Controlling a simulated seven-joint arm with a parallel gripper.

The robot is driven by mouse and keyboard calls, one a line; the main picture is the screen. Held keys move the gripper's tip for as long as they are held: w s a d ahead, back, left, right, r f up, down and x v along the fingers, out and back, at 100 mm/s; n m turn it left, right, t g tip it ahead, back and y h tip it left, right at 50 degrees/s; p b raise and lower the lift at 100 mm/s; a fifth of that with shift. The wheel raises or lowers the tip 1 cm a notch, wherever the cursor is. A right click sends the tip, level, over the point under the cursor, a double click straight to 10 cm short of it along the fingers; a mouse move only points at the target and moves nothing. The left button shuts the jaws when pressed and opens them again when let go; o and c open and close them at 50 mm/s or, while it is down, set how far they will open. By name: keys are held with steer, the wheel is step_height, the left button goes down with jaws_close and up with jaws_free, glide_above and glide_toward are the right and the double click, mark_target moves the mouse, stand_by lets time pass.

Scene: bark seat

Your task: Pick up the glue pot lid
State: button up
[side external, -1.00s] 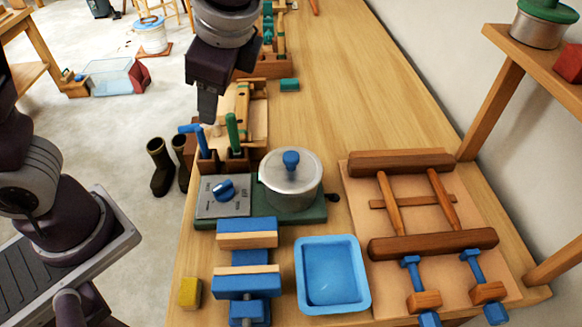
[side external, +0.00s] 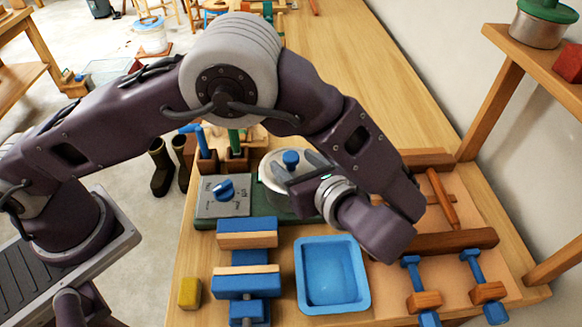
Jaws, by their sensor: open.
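The glue pot lid (side external: 271,166) is a round silver-grey disc with a blue knob (side external: 291,158) on top. It lies on the pot, which stands on a green base (side external: 251,201) on the bench. My gripper (side external: 296,164) is at the lid, reaching in from the right. Its fingers are apart and look close to the knob, one on the near left and one on the right. I cannot tell whether they touch it. My gripper and wrist hide the lid's right part and much of the pot.
A grey control plate with a blue dial (side external: 223,189) is left of the pot. A blue tray (side external: 331,275) and blue-and-wood clamp blocks (side external: 247,232) are in front. A wooden frame (side external: 463,240) lies right, partly behind my arm. Upright tools (side external: 234,140) stand behind.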

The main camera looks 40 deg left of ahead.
jaws_close()
